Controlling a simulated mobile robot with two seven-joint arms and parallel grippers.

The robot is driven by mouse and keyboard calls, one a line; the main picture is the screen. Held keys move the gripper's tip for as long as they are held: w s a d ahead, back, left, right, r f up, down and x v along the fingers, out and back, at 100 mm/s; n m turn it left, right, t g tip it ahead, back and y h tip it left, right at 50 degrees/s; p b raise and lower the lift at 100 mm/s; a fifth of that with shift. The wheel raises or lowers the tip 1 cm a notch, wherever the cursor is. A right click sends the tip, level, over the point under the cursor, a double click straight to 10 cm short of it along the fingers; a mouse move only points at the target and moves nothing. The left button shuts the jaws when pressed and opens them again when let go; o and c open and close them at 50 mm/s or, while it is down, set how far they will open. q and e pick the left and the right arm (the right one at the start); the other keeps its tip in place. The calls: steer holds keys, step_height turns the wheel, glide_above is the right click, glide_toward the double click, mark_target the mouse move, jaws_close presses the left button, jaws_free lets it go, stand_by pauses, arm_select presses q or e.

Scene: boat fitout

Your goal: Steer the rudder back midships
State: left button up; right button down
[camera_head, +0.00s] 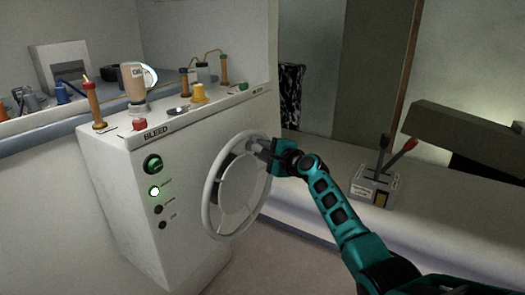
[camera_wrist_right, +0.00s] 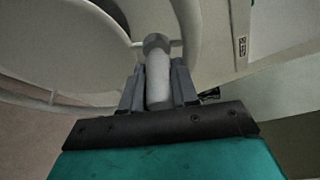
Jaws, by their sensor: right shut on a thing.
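A white steering wheel (camera_head: 212,193) with pale spokes stands on the side of the white console, right of its knobs. My right gripper (camera_head: 262,149) is at the wheel's upper right rim. In the right wrist view, the gripper (camera_wrist_right: 158,88) is shut on a pale cylindrical handle (camera_wrist_right: 157,72) with a grey end, which sits by the wheel's rim (camera_wrist_right: 190,30). The rudder itself is not in view, and I cannot read its angle. My left gripper is not in view.
The console (camera_head: 115,190) carries a green-lit button (camera_head: 154,192), a red button (camera_head: 140,124) and several bottles and fittings on top. A lever box (camera_head: 376,187) with black and red handles sits on the bench at right. Floor below the wheel is clear.

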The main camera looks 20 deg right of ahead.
steer(key=shift+d+r, duration=0.2)
steer(key=c, duration=1.3)
jaws_free()
steer(key=shift+o, duration=0.6)
steer(key=shift+f, duration=0.15)
steer(key=shift+a, duration=0.1)
steer(key=p+v, duration=0.2)
steer(key=v, duration=1)
steer(key=shift+s+p, duration=0.4)
